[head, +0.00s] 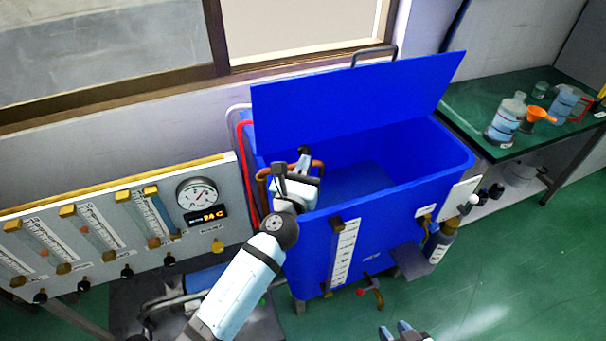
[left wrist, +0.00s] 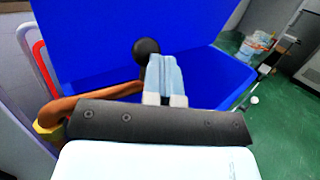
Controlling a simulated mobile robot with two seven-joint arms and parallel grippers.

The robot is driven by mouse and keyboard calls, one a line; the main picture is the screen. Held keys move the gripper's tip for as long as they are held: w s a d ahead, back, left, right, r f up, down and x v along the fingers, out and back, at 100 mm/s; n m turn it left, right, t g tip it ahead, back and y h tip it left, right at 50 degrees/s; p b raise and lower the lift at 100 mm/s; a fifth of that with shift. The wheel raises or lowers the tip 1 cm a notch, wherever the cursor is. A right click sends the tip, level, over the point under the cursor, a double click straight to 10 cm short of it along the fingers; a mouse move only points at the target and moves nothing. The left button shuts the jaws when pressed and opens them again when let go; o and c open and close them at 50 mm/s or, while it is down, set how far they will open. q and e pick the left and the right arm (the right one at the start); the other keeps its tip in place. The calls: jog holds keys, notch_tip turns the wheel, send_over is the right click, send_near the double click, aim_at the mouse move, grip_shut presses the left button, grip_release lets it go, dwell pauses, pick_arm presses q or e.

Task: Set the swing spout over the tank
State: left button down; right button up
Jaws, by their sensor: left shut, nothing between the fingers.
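The swing spout (head: 263,178) is a copper-brown pipe at the left end of the blue tank (head: 420,205). Its arm runs right behind my left gripper, and its far end (head: 319,167) appears over the tank opening. A black ball knob (head: 304,150) stands on it. My left gripper (head: 303,163) is shut and empty, with its fingertips close beside the knob. In the left wrist view the shut fingers (left wrist: 163,75) overlap the right edge of the knob (left wrist: 147,50); contact is unclear. The pipe (left wrist: 80,103) is partly hidden by my gripper. My right gripper (head: 396,331) is open and empty at the bottom edge.
The tank's blue lid (head: 350,98) stands open at the back. A gauge panel (head: 115,225) is at the left, and a red hose (head: 247,170) runs beside the tank. A green table (head: 480,100) with bottles is at the right. Green floor is clear at lower right.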

pick_arm(q)
jog(key=shift+w+r, duration=0.1)
jog(key=shift+w, duration=0.7)
pick_arm(e)
jog(key=shift+a+f, duration=0.1)
jog(key=shift+a, duration=0.05)
pick_arm(q)
jog(key=shift+w+a+r, duration=0.1)
jog(key=shift+r, duration=0.1)
pick_arm(e)
jog(key=shift+s, duration=0.1)
